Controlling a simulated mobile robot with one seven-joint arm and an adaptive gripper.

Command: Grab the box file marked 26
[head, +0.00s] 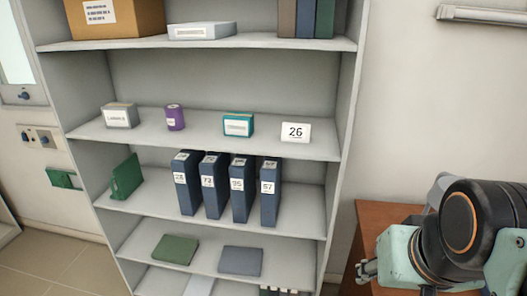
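Several dark blue box files stand upright in a row on the middle shelf in the head view. The leftmost box file (188,186) has a small white label that seems to read 26, though it is hard to make out. The others seem to read 73 (213,189), 96 (241,193) and 57 (269,196). A white card marked 26 (296,132) stands on the shelf above, at its right. My gripper (364,271) is at the lower right, by the brown table, well apart from the box files. Its fingers are small and partly hidden, so its opening is unclear.
The grey shelf unit (345,110) fills the middle. A green holder (126,177) stands left of the box files. Green (174,250) and grey (240,262) flat items lie on the shelf below. A brown table (385,217) stands at the right, beside the shelf unit.

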